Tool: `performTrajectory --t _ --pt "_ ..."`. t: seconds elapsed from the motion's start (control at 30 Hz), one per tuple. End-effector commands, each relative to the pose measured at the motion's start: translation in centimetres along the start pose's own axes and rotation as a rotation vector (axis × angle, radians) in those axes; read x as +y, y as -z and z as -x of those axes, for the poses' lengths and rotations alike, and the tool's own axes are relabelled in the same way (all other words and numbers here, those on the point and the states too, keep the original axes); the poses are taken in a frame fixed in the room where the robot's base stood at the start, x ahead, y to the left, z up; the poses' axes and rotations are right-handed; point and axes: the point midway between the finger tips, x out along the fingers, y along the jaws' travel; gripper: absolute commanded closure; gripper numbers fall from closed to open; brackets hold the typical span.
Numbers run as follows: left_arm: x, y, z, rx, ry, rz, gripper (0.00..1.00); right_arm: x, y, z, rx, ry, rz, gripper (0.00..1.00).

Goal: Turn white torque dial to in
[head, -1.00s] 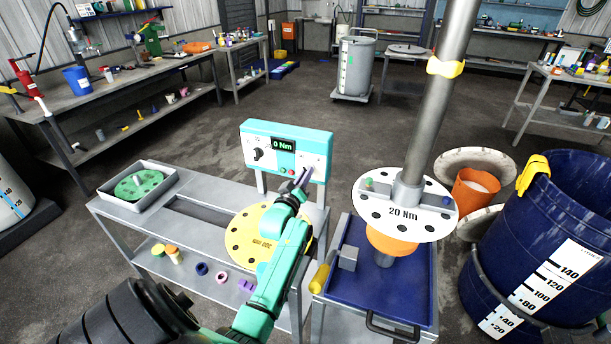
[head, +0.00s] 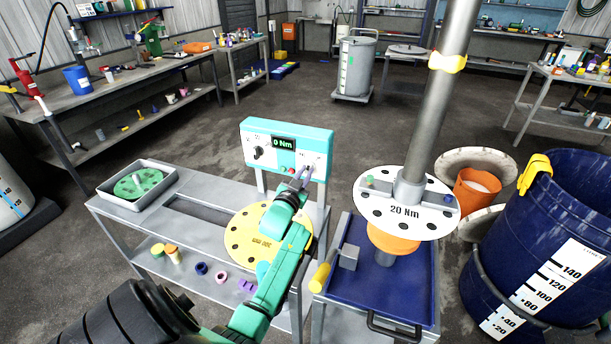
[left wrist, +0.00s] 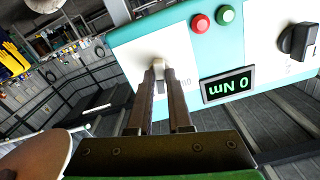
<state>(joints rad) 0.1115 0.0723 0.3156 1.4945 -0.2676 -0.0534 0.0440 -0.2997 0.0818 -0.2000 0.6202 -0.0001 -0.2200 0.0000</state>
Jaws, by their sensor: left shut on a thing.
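A teal control panel (head: 262,130) stands at the back of the grey cart. Its display (head: 283,144) reads 0 Nm. My left gripper (head: 308,167) reaches up to the panel's right part, and its fingers hide most of the white torque dial in the head view. In the left wrist view, where the panel looks upside down, the left gripper (left wrist: 163,76) is shut on the white torque dial (left wrist: 160,86) against its pale plate. The display there (left wrist: 229,86) also reads 0 Nm. The dial's marks are too covered to read. My right gripper is not in view.
A black knob (head: 258,154) is on the panel's left; red (left wrist: 200,23) and green (left wrist: 226,14) buttons are near the dial. A yellow disc (head: 240,235) lies below my arm. A white 20 Nm disc (head: 385,218) on a steel column stands to the right.

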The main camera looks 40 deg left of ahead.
Motion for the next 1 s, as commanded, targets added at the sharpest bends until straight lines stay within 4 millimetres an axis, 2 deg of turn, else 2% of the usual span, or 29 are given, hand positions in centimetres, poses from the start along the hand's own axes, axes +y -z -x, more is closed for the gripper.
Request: performTrajectory --t 0.2,0.5,1.0 --pt "0.1 -0.4 0.0 -0.005 -0.002 -0.19 1.0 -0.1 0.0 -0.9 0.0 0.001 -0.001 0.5" --pt "0.1 -0.4 0.1 -0.005 -0.003 -0.377 1.0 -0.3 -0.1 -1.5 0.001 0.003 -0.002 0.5" --pt "0.0 -0.3 0.1 -0.006 -0.003 -0.459 1.0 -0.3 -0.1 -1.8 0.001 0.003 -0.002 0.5"
